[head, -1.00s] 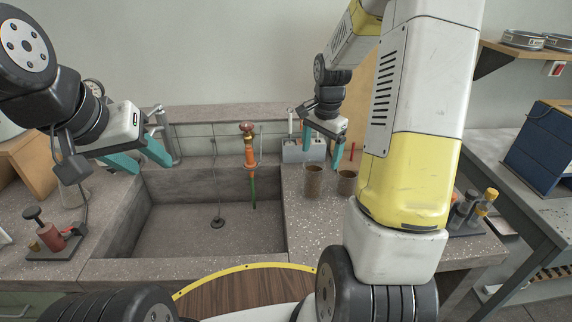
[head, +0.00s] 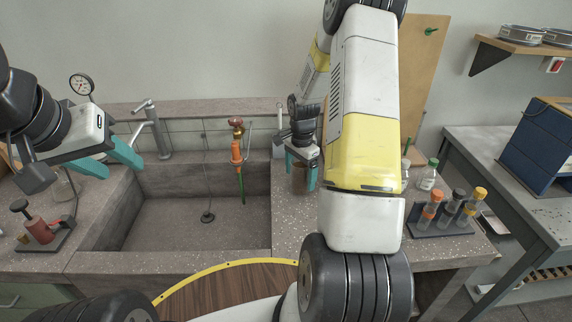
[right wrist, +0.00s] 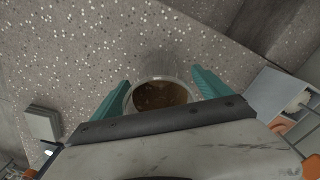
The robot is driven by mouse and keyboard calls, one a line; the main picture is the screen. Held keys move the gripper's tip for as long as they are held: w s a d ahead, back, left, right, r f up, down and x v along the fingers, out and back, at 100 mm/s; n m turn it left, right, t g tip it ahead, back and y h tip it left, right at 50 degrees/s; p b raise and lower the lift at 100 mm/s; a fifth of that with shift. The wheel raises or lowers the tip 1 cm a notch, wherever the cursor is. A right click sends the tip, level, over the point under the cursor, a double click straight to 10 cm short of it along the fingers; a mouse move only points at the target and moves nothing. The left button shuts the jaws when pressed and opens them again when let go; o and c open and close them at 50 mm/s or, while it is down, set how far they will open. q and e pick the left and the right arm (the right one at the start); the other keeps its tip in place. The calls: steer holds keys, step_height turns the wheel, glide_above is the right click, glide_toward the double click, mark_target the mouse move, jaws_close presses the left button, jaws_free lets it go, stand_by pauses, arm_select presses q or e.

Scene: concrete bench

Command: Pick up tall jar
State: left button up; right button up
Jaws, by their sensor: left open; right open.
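A clear jar with brown contents (head: 299,181) stands upright on the speckled bench right of the sink. It is the taller-looking of the two jars in the earlier head view. My right gripper (head: 301,178) is open above it, teal fingers on either side. In the right wrist view, the jar's round mouth (right wrist: 160,94) lies between the open fingers; I cannot tell whether they touch it. The second jar is hidden behind my right arm in the head view. My left gripper (head: 123,170) is open and empty at the left, over the sink's left edge.
The sink (head: 180,222) lies left of the jar, with a grey tap (head: 155,130) and an orange-red fitting (head: 237,150). A rack of capped tubes (head: 440,228) and a white bottle (head: 427,176) stand at right. A red device (head: 38,228) sits at far left.

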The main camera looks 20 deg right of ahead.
step_height(320, 180, down, 2)
steer(key=shift+c, duration=0.2)
steer(key=c, duration=1.5)
steer(key=shift+c, duration=0.4)
steer(key=shift+r, duration=0.15)
